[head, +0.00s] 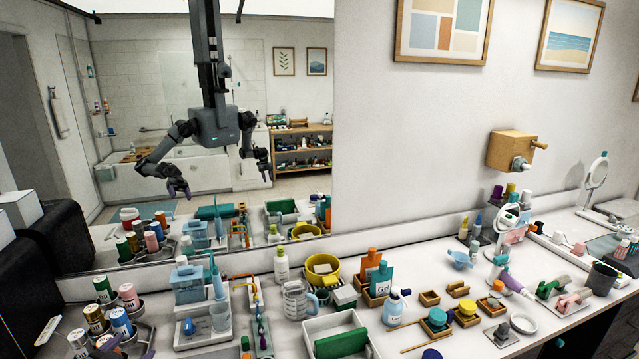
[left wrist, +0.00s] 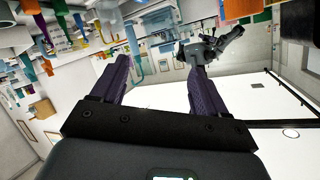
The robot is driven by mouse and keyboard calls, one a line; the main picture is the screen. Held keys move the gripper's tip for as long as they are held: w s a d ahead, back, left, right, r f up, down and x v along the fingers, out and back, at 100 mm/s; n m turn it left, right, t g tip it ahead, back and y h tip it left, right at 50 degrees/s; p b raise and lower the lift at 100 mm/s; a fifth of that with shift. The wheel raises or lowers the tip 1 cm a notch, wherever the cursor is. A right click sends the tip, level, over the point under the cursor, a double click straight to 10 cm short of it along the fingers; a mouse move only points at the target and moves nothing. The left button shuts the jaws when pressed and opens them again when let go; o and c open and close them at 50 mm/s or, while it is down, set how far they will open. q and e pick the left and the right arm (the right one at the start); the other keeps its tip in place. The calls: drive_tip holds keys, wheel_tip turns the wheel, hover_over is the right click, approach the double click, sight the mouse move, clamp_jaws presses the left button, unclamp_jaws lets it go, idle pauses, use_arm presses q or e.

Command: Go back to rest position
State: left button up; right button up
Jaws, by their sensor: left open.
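My own body and both arms are mirrored in the large mirror (head: 215,100); the left arm's reflection hangs bent on the left side. My right gripper is not directly in the head view; only a small, unclear reflection of it shows.
The vanity counter (head: 390,343) is crowded. A wooden wall box (head: 512,150) hangs at right.

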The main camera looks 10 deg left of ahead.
use_arm(q)
drive_tip(key=s+d+f+m+g, duration=0.1)
drive_tip(key=s+d+f, duration=0.1)
drive_tip(key=s+f, duration=0.1)
drive_tip(key=s+d+f+m+g+y, duration=0.1)
drive_tip(key=s+d+f+g, duration=0.1)
drive_tip(key=s+f, duration=0.1)
drive_tip(key=s+d+f+g+y, duration=0.1)
drive_tip(key=s+d+f, duration=0.1)
drive_tip(key=s, duration=0.3)
drive_tip(key=shift+s+d+f+m, duration=0.15)
drive_tip(key=shift+d+f+m, duration=0.05)
drive_tip(key=shift+f, duration=0.25)
drive_tip(key=shift+s+d+f+m, duration=0.15)
drive_tip(key=shift+f+m, duration=0.05)
drive_tip(key=shift+f, duration=0.2)
drive_tip(key=s+d+f+m+g+y, duration=0.1)
drive_tip(key=s+d+f+g, duration=0.15)
drive_tip(key=s, duration=0.55)
drive_tip(key=s+d+f+m+g, duration=0.2)
drive_tip(key=s+d+g, duration=0.1)
drive_tip(key=s, duration=0.4)
drive_tip(key=s+d+f+n+h, duration=0.25)
drive_tip(key=d+n+h, duration=0.4)
drive_tip(key=d, duration=0.85)
wheel_tip(320, 180, up, 23)
drive_tip(key=p, duration=2.3)
drive_tip(key=shift+w+g+y+p, duration=0.25)
drive_tip(key=shift+g+y+p, duration=0.15)
drive_tip(key=shift+g+y, duration=0.05)
